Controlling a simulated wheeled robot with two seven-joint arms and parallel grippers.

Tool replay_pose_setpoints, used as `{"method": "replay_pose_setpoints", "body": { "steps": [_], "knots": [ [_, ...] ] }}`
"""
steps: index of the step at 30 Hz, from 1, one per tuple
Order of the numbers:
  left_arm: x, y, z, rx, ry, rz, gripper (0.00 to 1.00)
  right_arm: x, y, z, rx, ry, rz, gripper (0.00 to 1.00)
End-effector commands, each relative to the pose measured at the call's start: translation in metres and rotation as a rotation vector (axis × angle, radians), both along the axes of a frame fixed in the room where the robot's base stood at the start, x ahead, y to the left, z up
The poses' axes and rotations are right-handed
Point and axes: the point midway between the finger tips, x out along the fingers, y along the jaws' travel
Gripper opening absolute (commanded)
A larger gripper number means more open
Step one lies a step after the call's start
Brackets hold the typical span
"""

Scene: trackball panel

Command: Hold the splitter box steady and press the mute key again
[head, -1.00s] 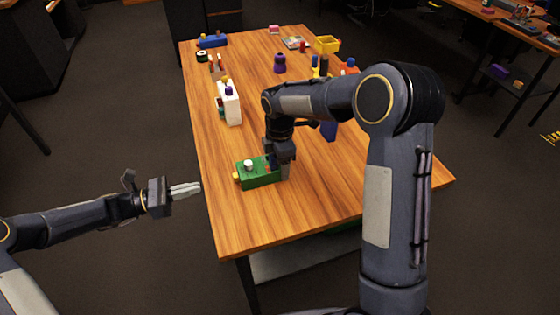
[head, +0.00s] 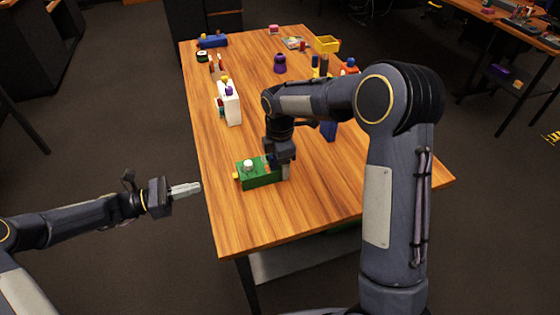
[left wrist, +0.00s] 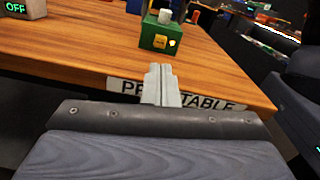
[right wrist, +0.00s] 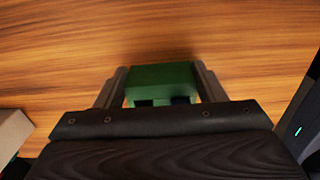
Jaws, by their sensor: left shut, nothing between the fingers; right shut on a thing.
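The green splitter box (head: 258,178) sits on the wooden table near its left edge, with a white knob (head: 248,165) on top. My left gripper (head: 198,187) is shut and empty, off the table's left edge, pointing toward the yellow-key end with a gap between.
A white box (head: 229,103) stands farther back on the table (head: 285,225); its face reads OFF in the left wrist view (left wrist: 22,10). A purple object (head: 280,63), a yellow bin (head: 326,44) and other items stand behind. The table front is clear.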

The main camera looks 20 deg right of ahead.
Motion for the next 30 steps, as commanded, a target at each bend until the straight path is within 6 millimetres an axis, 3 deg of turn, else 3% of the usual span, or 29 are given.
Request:
{"method": "replay_pose_setpoints", "body": {
  "steps": [22,30],
  "knots": [
    [-0.001,0.000,-0.001,0.009,0.004,0.004,0.00,0.000,0.000,0.000,0.000,-0.001,0.000,0.38],
    [-0.024,0.000,-0.032,0.236,0.050,0.091,0.00,0.000,0.000,0.000,0.000,-0.001,0.000,0.38]
  ]
}}
